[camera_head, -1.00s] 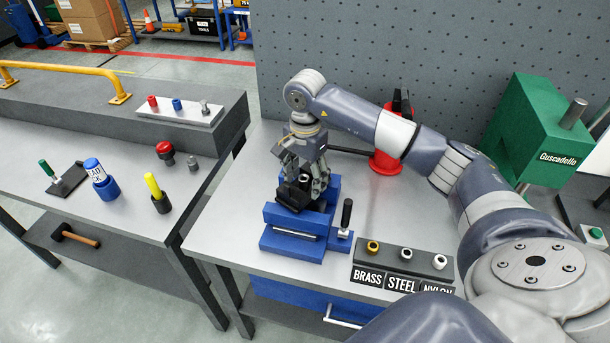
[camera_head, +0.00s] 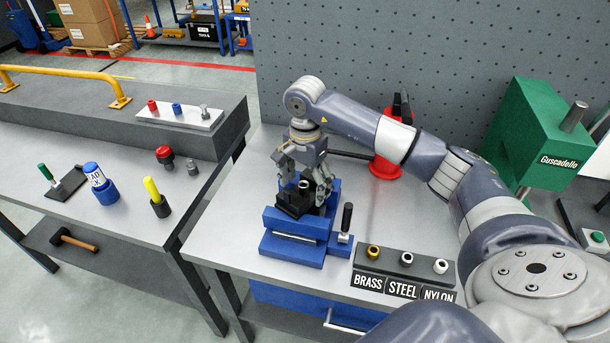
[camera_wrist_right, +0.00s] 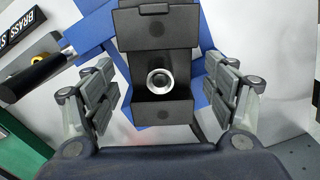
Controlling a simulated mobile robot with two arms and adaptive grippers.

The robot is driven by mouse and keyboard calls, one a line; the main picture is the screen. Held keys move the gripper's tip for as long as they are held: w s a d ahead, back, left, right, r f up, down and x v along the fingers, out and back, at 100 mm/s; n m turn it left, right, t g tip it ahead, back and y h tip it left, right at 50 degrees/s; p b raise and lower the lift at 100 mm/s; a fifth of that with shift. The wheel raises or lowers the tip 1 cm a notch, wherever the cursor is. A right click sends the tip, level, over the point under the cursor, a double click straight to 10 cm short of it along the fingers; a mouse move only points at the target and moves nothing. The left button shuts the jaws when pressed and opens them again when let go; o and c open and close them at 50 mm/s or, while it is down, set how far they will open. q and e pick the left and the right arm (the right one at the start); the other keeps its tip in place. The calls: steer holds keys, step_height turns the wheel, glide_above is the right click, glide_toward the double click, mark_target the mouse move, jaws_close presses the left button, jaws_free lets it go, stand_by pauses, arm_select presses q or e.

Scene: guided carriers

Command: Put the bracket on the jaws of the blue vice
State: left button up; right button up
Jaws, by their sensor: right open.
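The blue vice (camera_head: 294,248) stands on the workbench, with its black-handled lever at its right side. The black bracket (camera_head: 295,203) sits on top of the vice at its jaws, with a pale metal ring standing up from it. In the right wrist view the dark bracket (camera_wrist_right: 160,110) lies over the blue vice body (camera_wrist_right: 204,85), with the ring near its middle. My right gripper (camera_head: 304,186) is open above the bracket, one finger on each side. The wrist view shows gaps between both fingers and the bracket. My left gripper is not in view.
A dark block with brass, steel and nylon bushings (camera_head: 407,262) stands at the front right of the vice. A red stand (camera_head: 386,167) is behind my right forearm, and a green press (camera_head: 541,135) is at the right. A second bench with several tools is at the left.

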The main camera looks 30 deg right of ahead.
steer(key=shift+r, duration=0.35)
steer(key=shift+w+r, duration=0.1)
steer(key=shift+r, duration=0.2)
step_height(320, 180, up, 11)
steer(key=b, duration=0.2)
steer(key=shift+r, duration=0.2)
steer(key=shift+f, duration=0.1)
